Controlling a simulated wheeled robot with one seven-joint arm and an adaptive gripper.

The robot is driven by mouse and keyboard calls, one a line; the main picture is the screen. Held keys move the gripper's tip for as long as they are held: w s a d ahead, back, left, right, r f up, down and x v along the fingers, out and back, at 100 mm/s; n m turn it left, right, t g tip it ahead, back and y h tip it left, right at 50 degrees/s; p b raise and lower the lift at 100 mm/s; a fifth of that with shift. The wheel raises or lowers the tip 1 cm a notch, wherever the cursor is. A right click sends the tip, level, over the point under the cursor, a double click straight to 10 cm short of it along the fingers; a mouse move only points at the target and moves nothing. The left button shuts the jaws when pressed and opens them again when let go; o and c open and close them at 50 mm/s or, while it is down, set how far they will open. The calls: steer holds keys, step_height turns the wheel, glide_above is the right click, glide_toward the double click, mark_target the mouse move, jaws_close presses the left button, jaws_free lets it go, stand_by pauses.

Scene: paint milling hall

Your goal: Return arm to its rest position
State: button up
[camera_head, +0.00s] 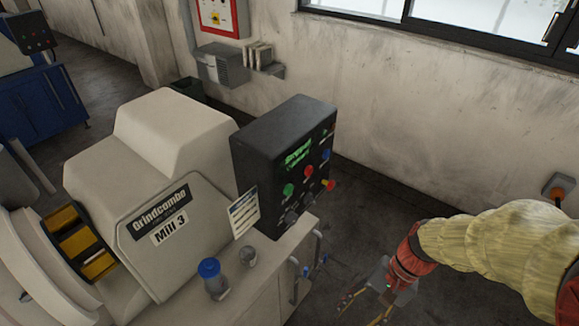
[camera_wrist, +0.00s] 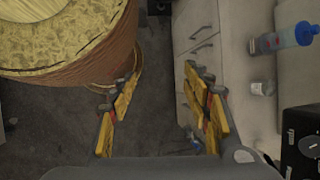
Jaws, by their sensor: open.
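My arm reaches in from the right edge of the head view. My gripper (camera_head: 366,308) hangs low beside the cabinet front, over the dark floor, and is partly cut off by the lower frame edge. In the wrist view my gripper (camera_wrist: 160,125) shows two yellow and black fingers spread wide apart. Nothing is between them but floor. The cabinet (camera_wrist: 195,22) with its handles is to the right of the fingers in the wrist view.
Mill 3 (camera_head: 150,190) and its black control box (camera_head: 270,150) stand left of my arm. The floor (camera_head: 385,195) towards the wall is clear.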

steer(key=d+r+n+t+h+b, duration=0.3)
steer(key=r+n+t+h+b, duration=0.2)
steer(key=r, duration=0.9)
steer(key=n+t, duration=0.2)
steer(key=t, duration=0.1)
steer(key=shift+w+r, duration=0.15)
steer(key=shift+w, duration=0.25)
steer(key=shift+c, duration=0.8)
